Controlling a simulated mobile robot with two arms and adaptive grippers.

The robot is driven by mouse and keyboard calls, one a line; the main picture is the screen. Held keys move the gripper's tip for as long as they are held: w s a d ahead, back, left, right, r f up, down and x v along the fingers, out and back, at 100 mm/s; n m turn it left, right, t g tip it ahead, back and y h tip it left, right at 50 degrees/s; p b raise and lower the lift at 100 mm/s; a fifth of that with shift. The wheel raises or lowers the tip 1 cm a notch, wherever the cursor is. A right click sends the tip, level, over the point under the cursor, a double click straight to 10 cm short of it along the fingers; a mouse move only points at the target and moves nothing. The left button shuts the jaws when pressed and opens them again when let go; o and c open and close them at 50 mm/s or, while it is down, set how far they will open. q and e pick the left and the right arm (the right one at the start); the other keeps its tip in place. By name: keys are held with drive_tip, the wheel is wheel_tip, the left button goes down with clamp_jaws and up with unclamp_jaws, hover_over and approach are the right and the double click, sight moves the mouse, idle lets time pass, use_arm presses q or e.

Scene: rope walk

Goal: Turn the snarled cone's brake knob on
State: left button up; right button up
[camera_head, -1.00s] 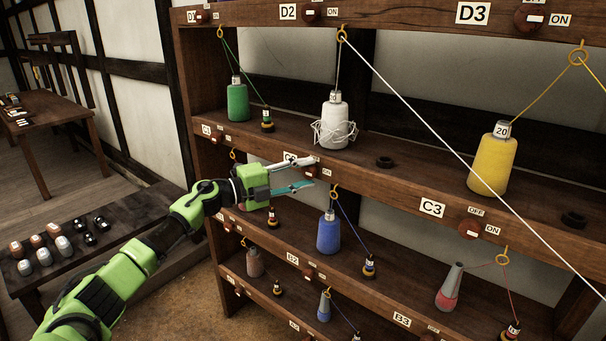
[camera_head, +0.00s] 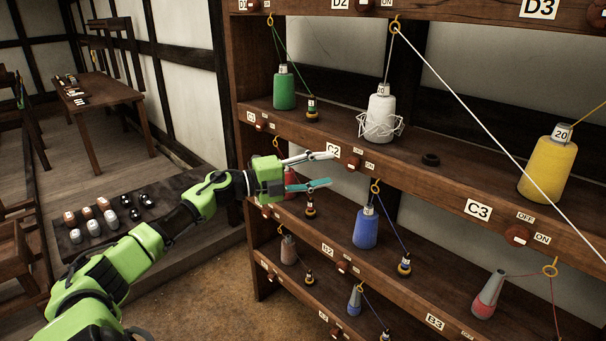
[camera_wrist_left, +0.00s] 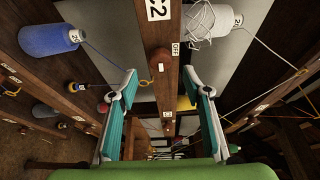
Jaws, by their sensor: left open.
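The snarled cone (camera_head: 378,115) is white, with loose loops of thread around its lower part. It stands upright on the shelf whose front board carries the C2 label (camera_head: 333,150). A dark red brake knob (camera_head: 353,163) is on that board, right of the label. In the wrist view the cone (camera_wrist_left: 208,20) is top right and the knob (camera_wrist_left: 161,57) shows above and between my fingers, by an OFF label. I cannot read its setting. My left gripper (camera_head: 330,169) is open and empty, just left of the knob in the head view. My right gripper is out of view.
A taut white thread (camera_head: 480,137) runs from the ring above the cone down to the right. A blue cone (camera_head: 366,228) stands on the shelf below, a yellow one (camera_head: 548,171) to the right. A low bench (camera_head: 160,205) with small items is at left.

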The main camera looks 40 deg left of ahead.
use_arm(q)
drive_tip(key=shift+v, duration=2.6)
